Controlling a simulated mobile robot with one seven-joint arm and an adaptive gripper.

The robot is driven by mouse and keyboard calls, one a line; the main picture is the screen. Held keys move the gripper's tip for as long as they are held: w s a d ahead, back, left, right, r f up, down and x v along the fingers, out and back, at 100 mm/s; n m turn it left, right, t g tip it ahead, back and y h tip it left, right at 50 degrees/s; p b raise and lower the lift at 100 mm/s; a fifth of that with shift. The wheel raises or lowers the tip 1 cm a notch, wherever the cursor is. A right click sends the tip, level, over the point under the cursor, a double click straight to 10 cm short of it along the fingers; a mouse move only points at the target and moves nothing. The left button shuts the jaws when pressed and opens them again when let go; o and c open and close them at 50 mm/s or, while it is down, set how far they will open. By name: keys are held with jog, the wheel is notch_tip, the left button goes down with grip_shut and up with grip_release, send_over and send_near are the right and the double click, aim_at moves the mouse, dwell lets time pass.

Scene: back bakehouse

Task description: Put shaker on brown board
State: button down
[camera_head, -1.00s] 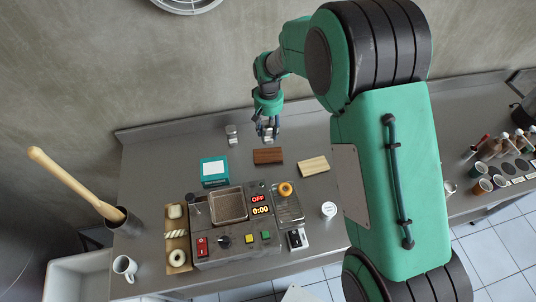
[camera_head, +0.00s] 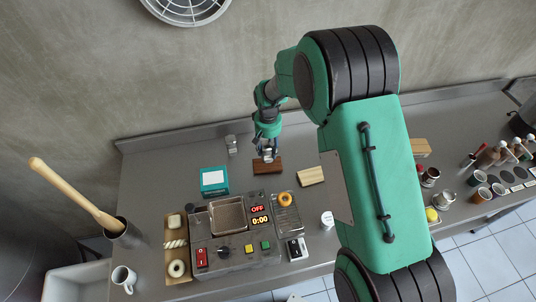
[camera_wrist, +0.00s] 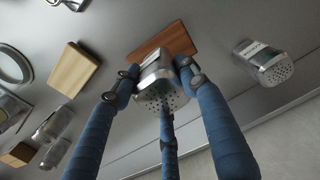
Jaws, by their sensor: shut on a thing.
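My gripper (camera_head: 267,150) is shut on a metal shaker (camera_wrist: 160,92) with a perforated top. In the wrist view its blue fingers close around the shaker. The brown board (camera_head: 268,167) lies flat on the steel counter; in the head view the held shaker is at the board's far edge. The brown board also shows in the wrist view (camera_wrist: 150,50), just behind the shaker and partly hidden by it. I cannot tell whether the shaker touches the board. A second shaker (camera_head: 232,144) stands to the left on the counter, labelled in the wrist view (camera_wrist: 262,60).
A light wooden board (camera_head: 311,176) lies right of the brown one. A teal-framed box (camera_head: 214,180) sits to the left. A fryer-like machine (camera_head: 235,247) stands in front. A white-lidded tub (camera_head: 327,220) is at the right. The wall rises behind.

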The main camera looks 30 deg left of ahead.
aim_at(268, 154)
jog(key=shift+f, duration=1.85)
jog(key=shift+f, duration=0.1)
jog(key=c, duration=1)
grip_release()
jog(key=shift+r+b, duration=0.35)
jog(key=shift+r, duration=5.75)
